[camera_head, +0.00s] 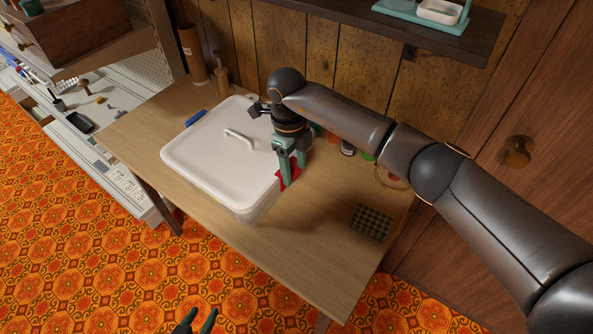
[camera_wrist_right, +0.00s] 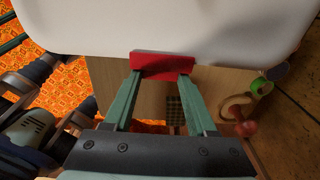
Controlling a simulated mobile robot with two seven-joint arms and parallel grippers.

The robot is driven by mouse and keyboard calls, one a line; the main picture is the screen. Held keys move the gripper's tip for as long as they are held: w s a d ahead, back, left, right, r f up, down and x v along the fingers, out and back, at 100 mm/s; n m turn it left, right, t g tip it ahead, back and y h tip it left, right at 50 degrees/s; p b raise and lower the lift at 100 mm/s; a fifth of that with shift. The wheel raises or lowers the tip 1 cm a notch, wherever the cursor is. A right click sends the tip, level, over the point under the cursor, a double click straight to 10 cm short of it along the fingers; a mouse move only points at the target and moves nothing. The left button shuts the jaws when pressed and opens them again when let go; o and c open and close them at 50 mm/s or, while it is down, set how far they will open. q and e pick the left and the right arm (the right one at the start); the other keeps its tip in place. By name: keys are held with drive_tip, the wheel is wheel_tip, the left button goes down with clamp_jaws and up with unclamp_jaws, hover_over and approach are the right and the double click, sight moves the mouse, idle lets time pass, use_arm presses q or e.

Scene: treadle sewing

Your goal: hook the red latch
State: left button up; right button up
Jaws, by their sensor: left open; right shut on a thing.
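The red latch (camera_head: 294,170) is on the right side of a clear box with a white lid (camera_head: 215,150). It shows more fully in the right wrist view (camera_wrist_right: 162,66), against the lid's edge. My right gripper (camera_head: 289,180) reaches down over it and is shut on the latch, with one fingertip at each end of it. Whether the latch is hooked over the rim cannot be told. My left gripper (camera_head: 197,322) is open and empty at the bottom of the head view, low in front of the table, away from the box.
The box stands on a wooden table (camera_head: 300,245). A blue latch (camera_head: 195,117) is on its far left side. A dark checked cloth (camera_head: 371,222) lies to the right. Small jars and a tape roll stand behind my right arm.

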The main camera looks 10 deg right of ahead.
idle(0.5)
drive_tip(key=o, duration=1.4)
drive_tip(key=r, duration=0.4)
drive_tip(key=r+b, duration=0.1)
drive_tip(key=r, duration=0.3)
drive_tip(key=w+a+r, duration=0.1)
drive_tip(key=r, duration=0.3)
drive_tip(key=shift+r+b, duration=0.25)
drive_tip(key=shift+b, duration=0.1)
drive_tip(key=shift+s+f, duration=0.1)
drive_tip(key=shift+s, duration=0.05)
